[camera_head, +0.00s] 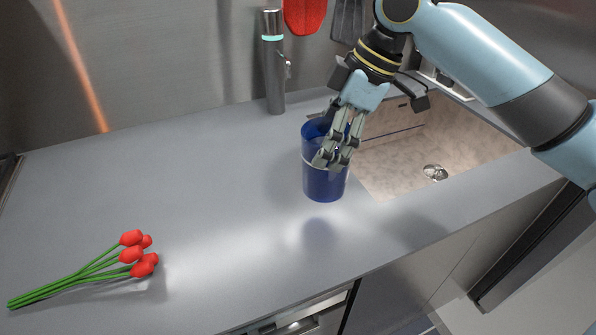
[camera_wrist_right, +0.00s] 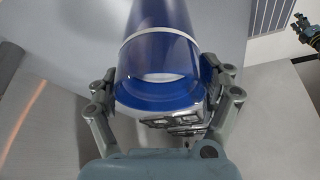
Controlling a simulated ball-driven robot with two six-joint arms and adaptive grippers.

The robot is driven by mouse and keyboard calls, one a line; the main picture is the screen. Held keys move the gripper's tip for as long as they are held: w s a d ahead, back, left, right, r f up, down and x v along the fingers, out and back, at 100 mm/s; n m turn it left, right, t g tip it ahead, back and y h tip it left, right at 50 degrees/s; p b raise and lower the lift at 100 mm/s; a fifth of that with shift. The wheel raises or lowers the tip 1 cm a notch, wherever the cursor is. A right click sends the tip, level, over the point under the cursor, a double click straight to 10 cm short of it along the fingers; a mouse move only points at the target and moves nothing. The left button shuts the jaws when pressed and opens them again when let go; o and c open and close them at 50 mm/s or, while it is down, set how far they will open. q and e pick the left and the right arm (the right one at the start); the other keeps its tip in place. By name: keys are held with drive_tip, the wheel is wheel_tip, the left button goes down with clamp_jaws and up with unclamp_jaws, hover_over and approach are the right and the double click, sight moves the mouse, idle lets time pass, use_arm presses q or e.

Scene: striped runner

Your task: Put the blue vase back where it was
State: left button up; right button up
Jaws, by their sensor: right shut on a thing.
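The blue vase (camera_head: 322,184) is a dark blue cup shape with a pale band, roughly upright near the left edge of the sink. My right gripper (camera_head: 336,155) is shut on it near its open rim. In the right wrist view the vase (camera_wrist_right: 165,60) lies between the two fingers (camera_wrist_right: 163,90). A blurred dark reflection shows on the counter below the vase, apart from its base, so it appears held above the surface. My left gripper is outside the head view; a small jointed part at the right wrist view's upper right edge may belong to my left arm.
Red tulips (camera_head: 132,252) with green stems lie on the grey counter (camera_head: 200,190) at the front left. A tall metal faucet (camera_head: 274,70) stands behind the vase. The sink (camera_head: 435,150) opens to the right. The counter's middle and left are largely clear.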

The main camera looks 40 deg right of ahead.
drive_tip(key=w+a+f, duration=0.2)
drive_tip(key=a, duration=0.1)
drive_tip(key=shift+w+a+f, duration=0.1)
drive_tip(key=shift+w+a, duration=0.05)
drive_tip(key=shift+w, duration=0.05)
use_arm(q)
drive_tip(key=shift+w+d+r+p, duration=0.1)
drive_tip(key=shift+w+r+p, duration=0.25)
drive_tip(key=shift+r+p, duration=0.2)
use_arm(e)
drive_tip(key=f, duration=0.4)
drive_tip(key=shift+w+a+f, duration=0.15)
drive_tip(key=shift+a+f, duration=0.15)
drive_tip(key=shift+f, duration=0.1)
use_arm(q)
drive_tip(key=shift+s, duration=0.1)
use_arm(e)
drive_tip(key=o, duration=1.6)
use_arm(q)
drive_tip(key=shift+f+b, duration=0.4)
drive_tip(key=shift+b, duration=0.05)
use_arm(e)
drive_tip(key=v, duration=1.2)
